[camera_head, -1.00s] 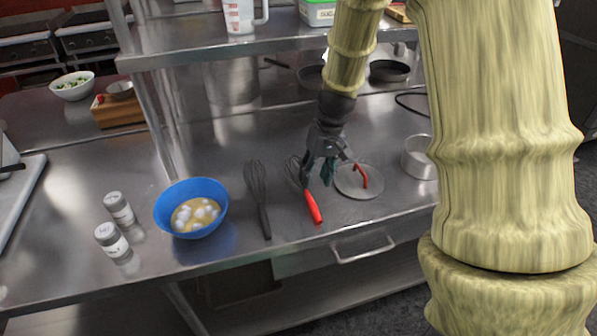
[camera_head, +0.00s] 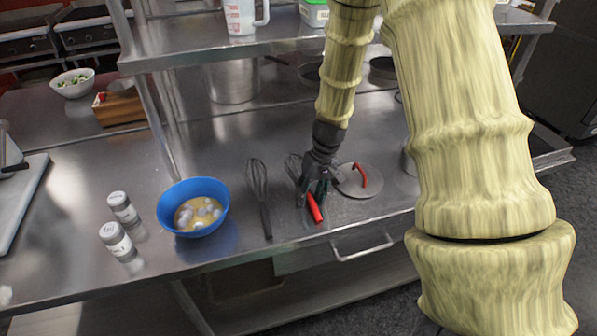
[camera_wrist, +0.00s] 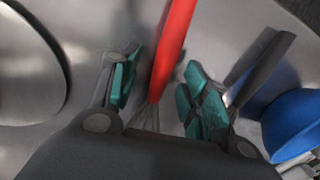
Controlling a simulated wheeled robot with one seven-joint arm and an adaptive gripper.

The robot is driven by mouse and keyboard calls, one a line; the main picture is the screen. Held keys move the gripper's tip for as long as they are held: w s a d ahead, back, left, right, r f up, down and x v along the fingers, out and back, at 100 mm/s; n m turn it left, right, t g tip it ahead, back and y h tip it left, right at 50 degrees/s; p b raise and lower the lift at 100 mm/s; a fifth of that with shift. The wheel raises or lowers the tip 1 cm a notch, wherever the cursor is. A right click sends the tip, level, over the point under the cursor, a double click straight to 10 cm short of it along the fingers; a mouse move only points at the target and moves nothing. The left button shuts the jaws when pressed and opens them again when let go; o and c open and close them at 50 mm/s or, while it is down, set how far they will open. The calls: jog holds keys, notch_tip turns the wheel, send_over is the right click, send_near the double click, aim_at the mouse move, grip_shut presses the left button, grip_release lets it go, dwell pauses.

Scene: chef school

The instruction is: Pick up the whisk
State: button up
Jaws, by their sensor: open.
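A whisk with a red handle (camera_head: 314,208) lies on the steel table, its wire end partly hidden behind my gripper (camera_head: 313,192). In the wrist view the red handle (camera_wrist: 173,45) runs between the two teal-padded fingers of my gripper (camera_wrist: 160,88), with a gap on each side. The fingers are open and straddle the whisk in that view; how far above the table they are is hard to tell. A second whisk with a dark handle (camera_head: 266,220) lies to the left; its handle also shows in the wrist view (camera_wrist: 262,68).
A blue bowl (camera_head: 180,222) with eggs stands left of the whisks, and two shakers (camera_head: 122,208) stand further left. A round lid with a red handle (camera_head: 365,188) lies close to the right of my gripper. A shelf (camera_head: 300,38) overhangs the back.

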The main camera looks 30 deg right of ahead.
jog(key=shift+f, duration=0.1)
jog(key=c, duration=1)
grip_shut()
